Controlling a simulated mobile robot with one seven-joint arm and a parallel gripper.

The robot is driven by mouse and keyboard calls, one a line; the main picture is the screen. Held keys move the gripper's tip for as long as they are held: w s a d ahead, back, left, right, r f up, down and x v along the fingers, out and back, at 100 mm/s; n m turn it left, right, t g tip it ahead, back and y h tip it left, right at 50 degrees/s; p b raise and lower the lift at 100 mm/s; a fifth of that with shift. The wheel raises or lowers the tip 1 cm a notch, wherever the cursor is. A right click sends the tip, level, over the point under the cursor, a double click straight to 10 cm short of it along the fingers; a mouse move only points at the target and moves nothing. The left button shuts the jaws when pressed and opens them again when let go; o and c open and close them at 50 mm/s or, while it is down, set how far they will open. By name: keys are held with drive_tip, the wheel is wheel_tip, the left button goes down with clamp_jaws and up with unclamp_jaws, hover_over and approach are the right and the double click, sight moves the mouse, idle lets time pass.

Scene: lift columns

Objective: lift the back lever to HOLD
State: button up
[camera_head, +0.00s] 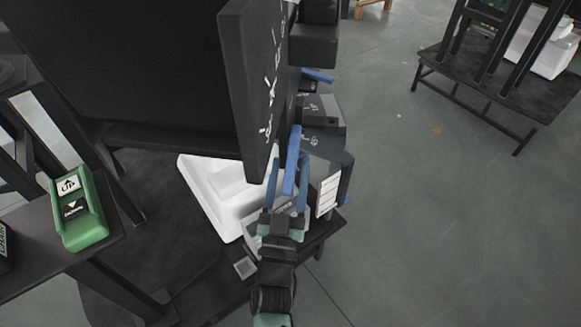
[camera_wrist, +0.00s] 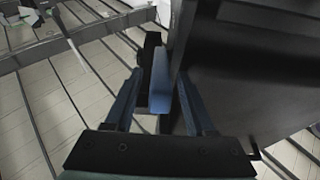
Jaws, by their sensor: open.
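A blue lever (camera_head: 292,160) stands nearly upright beside the dark column in the head view. It also shows as a blue bar (camera_wrist: 160,80) in the wrist view. My gripper (camera_head: 290,172) is open, with one blue finger on each side of this lever. In the wrist view, my gripper (camera_wrist: 159,85) has a visible gap on the left of the bar; contact on the right is unclear. A second blue lever (camera_head: 318,76) sticks out sideways farther away. The pictures do not settle which lever is the back one, and no HOLD mark is readable.
A dark panel with white markings (camera_head: 258,90) rises close to my gripper's left. A white base (camera_head: 222,190) and a white label plate (camera_head: 328,194) are nearby. A green UP/DOWN control box (camera_head: 80,212) lies at the left. Open floor (camera_head: 430,220) spreads to the right.

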drive_tip(key=shift+w+d+r, duration=0.1)
drive_tip(key=shift+w+r, duration=0.1)
drive_tip(key=shift+w, duration=0.4)
clamp_jaws()
idle(1.1)
